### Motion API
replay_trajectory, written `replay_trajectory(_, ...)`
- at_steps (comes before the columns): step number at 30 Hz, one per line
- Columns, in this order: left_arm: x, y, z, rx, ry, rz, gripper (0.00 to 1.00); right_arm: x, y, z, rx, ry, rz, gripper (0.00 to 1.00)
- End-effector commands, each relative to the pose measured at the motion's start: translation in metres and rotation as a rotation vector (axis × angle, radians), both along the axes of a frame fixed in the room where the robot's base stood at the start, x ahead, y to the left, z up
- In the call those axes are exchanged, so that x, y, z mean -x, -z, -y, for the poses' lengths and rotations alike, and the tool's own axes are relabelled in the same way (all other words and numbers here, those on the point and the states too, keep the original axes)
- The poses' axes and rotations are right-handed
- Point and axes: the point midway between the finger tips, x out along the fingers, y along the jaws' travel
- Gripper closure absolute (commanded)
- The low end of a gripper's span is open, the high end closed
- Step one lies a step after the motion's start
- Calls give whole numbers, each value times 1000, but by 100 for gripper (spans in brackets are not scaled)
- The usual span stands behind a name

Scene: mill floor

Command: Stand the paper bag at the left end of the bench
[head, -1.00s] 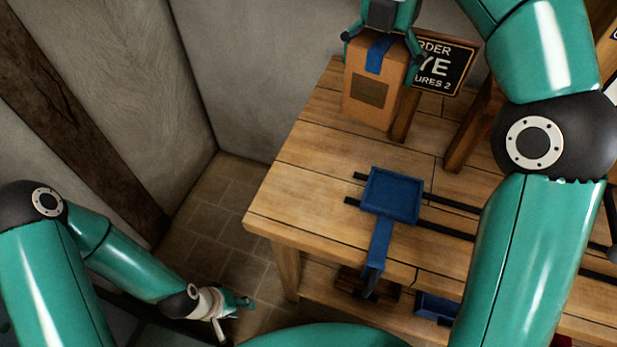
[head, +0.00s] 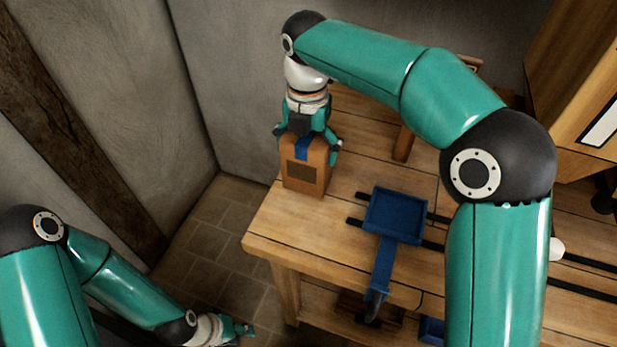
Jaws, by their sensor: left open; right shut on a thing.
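The brown paper bag (head: 304,177), with a blue strip at its top and a darker label on its front, is upright at the left end of the wooden bench (head: 285,225). My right gripper (head: 308,143) is shut on the top of the bag from above, with a finger on each side. The bag's base is at the bench top; I cannot tell whether it touches or hangs just above. My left gripper (head: 240,330) is open and empty, low at the bottom left, away from the bench.
A blue tray-like holder (head: 395,215) with a blue arm sits at the bench's front, on dark rails. A wooden post (head: 403,143) stands behind it. Grey walls close in the left and back. A wooden cabinet (head: 570,80) stands at the right.

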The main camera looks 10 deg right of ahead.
Motion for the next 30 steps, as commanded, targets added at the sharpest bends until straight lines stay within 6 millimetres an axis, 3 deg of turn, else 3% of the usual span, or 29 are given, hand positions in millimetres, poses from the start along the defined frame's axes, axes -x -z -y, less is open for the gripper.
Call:
replay_trajectory(3, 0, 3, 0, 0, 0, 0, 60, 0, 20, 1, 0, 2, 0, 60)
replay_trajectory(10, 0, 3, 0, 0, 0, 0, 60, 0, 36, 1, 1, 1, 1, 60)
replay_trajectory(18, 0, 5, 0, 0, 0, 0, 60, 0, 71, 1, 1, 2, 1, 60)
replay_trajectory(30, 0, 6, 0, 0, 0, 0, 60, 0, 76, 1, 0, 2, 2, 60)
